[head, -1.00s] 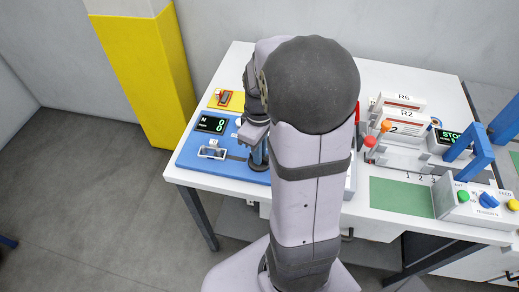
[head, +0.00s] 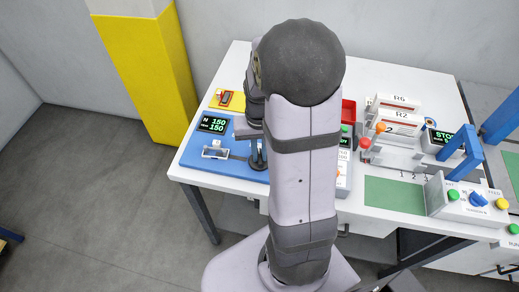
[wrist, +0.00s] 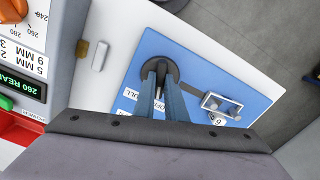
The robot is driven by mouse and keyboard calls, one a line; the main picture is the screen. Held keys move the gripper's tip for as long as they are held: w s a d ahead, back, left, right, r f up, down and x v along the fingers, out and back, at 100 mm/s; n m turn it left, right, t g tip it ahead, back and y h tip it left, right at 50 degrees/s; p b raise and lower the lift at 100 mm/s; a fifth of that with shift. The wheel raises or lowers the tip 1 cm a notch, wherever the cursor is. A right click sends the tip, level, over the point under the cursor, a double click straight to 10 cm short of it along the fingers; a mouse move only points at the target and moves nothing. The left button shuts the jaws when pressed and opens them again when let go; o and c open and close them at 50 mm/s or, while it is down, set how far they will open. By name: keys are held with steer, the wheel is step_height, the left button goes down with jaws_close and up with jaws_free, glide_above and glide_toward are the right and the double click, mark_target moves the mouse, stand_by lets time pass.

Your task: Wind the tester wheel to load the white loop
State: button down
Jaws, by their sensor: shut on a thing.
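The tester is a blue board (head: 190,158) at the table's left front, with a lit display (head: 213,124) reading N 150 over 150. Its black wheel (wrist: 145,72) lies flat on the board in the wrist view. My gripper (wrist: 161,68) reaches down over the wheel and is shut on its handle, which the fingers mostly hide. A pale rectangular loop (wrist: 221,107) lies at the end of a dark strip beside the wheel. It also shows in the head view (head: 215,153). Its exact hold on the fittings is too small to tell. My arm hides much of the gripper in the head view.
A yellow pad with an orange-red item (head: 226,98) lies behind the display. Floor to the left is clear.

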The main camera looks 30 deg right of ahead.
steer(key=m+p, duration=0.1)
steer(key=m, duration=0.3)
steer(key=shift+r+m, duration=0.1)
steer(key=shift+m, duration=0.2)
steer(key=m+p, duration=0.1)
steer(key=m, duration=0.2)
steer(key=shift+m, duration=0.4)
steer(key=m+p, duration=0.1)
steer(key=m, duration=0.3)
steer(key=shift+m+p, duration=0.6)
steer(key=shift+m, duration=1.5)
steer(key=c, duration=1.8)
jaws_free()
